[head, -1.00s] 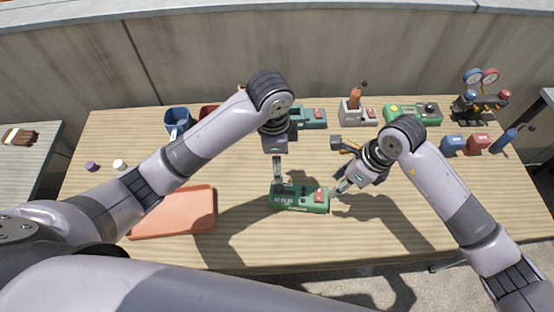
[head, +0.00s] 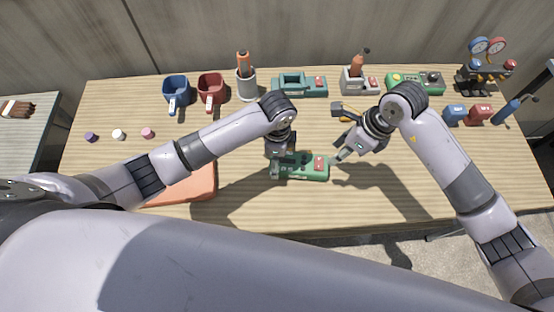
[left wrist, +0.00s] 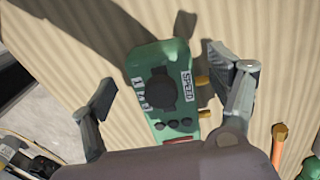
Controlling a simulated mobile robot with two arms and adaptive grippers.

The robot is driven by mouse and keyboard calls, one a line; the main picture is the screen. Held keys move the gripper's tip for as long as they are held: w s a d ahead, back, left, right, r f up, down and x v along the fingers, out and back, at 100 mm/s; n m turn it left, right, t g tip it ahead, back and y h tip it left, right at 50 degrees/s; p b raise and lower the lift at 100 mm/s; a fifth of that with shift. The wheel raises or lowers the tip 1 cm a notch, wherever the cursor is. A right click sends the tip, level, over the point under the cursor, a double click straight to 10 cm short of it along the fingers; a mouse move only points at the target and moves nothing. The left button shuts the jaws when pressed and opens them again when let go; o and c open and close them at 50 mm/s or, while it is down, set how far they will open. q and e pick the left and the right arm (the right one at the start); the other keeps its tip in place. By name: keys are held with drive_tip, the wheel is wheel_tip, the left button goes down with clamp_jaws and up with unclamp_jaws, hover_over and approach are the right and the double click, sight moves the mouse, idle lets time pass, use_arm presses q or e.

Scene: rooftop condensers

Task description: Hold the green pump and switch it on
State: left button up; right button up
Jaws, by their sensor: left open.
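The green pump (head: 314,172) lies near the table's front edge, with a red switch (head: 320,162) on its right part. My left gripper (head: 276,170) is at the pump's left end, pointing down. In the left wrist view, the green pump (left wrist: 165,85) sits between the open fingers of my left gripper (left wrist: 165,90), with visible gaps on both sides. A dark round dial and a "SPEED" label show on it. My right gripper (head: 338,157) is just right of the pump, its fingertips together in a narrow tip, apparently empty and close to the red switch.
An orange tray (head: 185,190) lies left of the pump, partly behind my left arm. Blue (head: 176,89) and red (head: 211,88) bins, a teal device (head: 300,85), another green device (head: 415,82) and a gauge stand (head: 485,70) line the back.

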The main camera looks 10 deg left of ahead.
use_arm(q)
drive_tip(key=shift+f, duration=1.5)
drive_tip(key=shift+c, duration=0.6)
